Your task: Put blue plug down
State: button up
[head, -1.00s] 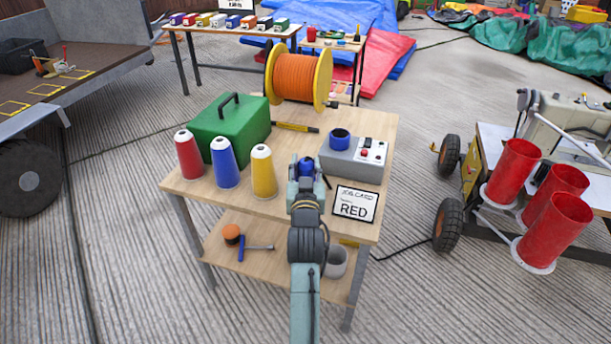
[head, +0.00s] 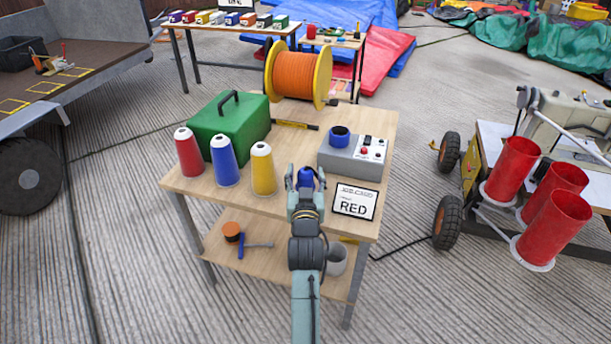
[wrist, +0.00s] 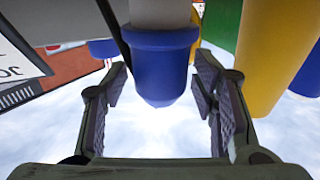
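The blue plug (head: 306,176) is at the front of the wooden workbench (head: 215,192), left of the white job card (head: 354,205) reading RED. In the wrist view the blue plug (wrist: 160,60) has a pale grey section attached to it. My gripper (head: 305,182) is around the plug with its fingers spread. The wrist view shows my gripper (wrist: 160,95) with a clear gap between the plug and each finger pad. Whether the plug rests on the bench top is hidden by my gripper.
A grey control box (head: 352,157) with a blue ring (head: 340,137) stands behind the card. Red, blue and yellow thread cones (head: 263,170) stand to the left, before a green case (head: 229,128). An orange cable reel (head: 297,75) is at the back.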

jog(key=shift+r, duration=0.3)
jog(key=s+b, duration=0.2)
jog(key=s, duration=1)
jog(key=shift+f, duration=0.15)
